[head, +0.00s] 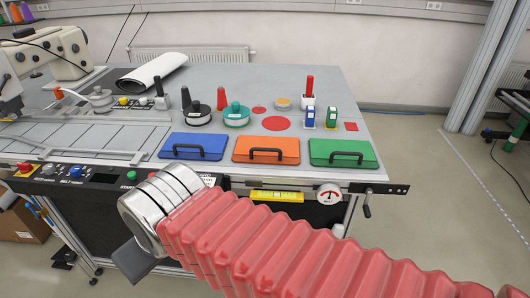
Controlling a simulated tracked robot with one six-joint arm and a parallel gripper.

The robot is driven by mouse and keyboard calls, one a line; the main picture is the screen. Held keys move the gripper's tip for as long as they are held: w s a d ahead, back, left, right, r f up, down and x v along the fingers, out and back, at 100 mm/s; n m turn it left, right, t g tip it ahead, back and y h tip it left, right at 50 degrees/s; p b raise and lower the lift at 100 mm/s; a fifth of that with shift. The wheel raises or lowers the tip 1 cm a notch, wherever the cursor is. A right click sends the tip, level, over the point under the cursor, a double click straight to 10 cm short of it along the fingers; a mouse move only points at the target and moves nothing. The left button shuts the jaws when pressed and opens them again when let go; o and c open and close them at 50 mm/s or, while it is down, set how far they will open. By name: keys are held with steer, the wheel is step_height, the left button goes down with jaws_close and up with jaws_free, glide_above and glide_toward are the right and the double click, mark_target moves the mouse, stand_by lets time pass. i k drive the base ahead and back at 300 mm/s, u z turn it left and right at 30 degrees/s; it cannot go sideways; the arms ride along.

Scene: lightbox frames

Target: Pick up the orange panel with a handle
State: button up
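The orange panel (246,144) lies near the front edge of the table, between a blue panel (185,140) and a green panel (325,146). A black bar handle (267,151) stands across its front part. My red-sleeved arm reaches in from the lower right and ends in silver rings below and left of the orange panel in the picture. Only a grey part of my gripper (136,262) shows beyond the rings, apart from the panel. Its fingertips cannot be made out, and I see nothing held.
Black and green round weights (235,115), red handles and small blue and green blocks (332,117) stand behind the panels. A yellow level (278,196) and a dial (329,194) sit on the table's front edge. A white roll (153,72) lies farther back.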

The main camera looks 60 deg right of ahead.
mark_target(280, 151)
steer(key=z, duration=0.1)
steer(key=i, duration=1)
steer(key=u, duration=0.1)
